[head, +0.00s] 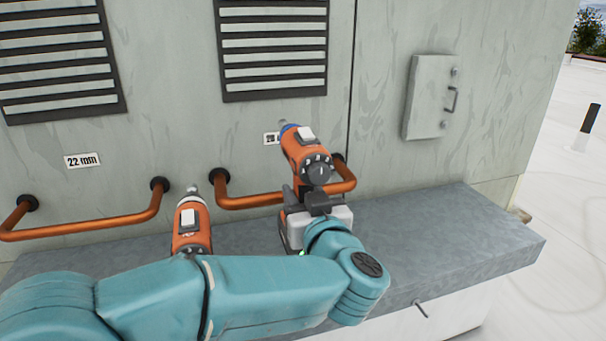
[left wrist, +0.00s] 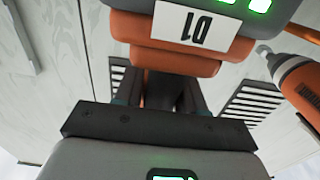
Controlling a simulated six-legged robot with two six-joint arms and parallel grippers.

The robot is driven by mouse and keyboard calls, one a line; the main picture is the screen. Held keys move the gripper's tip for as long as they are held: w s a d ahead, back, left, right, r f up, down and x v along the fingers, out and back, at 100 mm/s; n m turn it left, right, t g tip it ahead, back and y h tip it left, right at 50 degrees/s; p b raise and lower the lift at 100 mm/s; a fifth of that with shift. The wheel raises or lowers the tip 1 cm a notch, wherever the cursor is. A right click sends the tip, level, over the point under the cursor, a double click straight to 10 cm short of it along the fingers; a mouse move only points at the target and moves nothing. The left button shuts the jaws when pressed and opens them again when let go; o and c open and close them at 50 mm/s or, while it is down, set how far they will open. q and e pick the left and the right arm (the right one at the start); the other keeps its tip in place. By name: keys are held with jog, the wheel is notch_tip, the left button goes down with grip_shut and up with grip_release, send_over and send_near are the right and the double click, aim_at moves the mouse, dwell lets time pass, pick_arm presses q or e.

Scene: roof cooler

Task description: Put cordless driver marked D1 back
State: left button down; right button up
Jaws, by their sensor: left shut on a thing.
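The orange cordless driver (head: 303,152) is upright in the head view, its blue nose towards the grey wall. In the left wrist view its base carries a white label reading D1 (left wrist: 190,24), upside down, beside green lights. My left gripper (head: 312,200) is shut on this driver below its orange body. The dark fingers also show in the left wrist view (left wrist: 160,95). The driver is above the grey ledge; my arm and gripper hide whether anything touches below. A second orange driver (head: 190,226) with a silver nose stands to the left, partly behind my arm. My right gripper is not in view.
Two copper pipes (head: 90,230) (head: 250,201) stick out from the wall above the ledge (head: 450,235). A label reads 22 mm (head: 82,160); another (head: 271,139) is partly hidden behind the driver. The ledge's right part is clear. A small hatch (head: 430,95) is at right.

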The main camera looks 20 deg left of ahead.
pick_arm(q)
notch_tip(320, 180, down, 10)
jog(key=shift+w+b, duration=0.1)
jog(key=shift+b, duration=0.85)
jog(key=shift+s, duration=0.2)
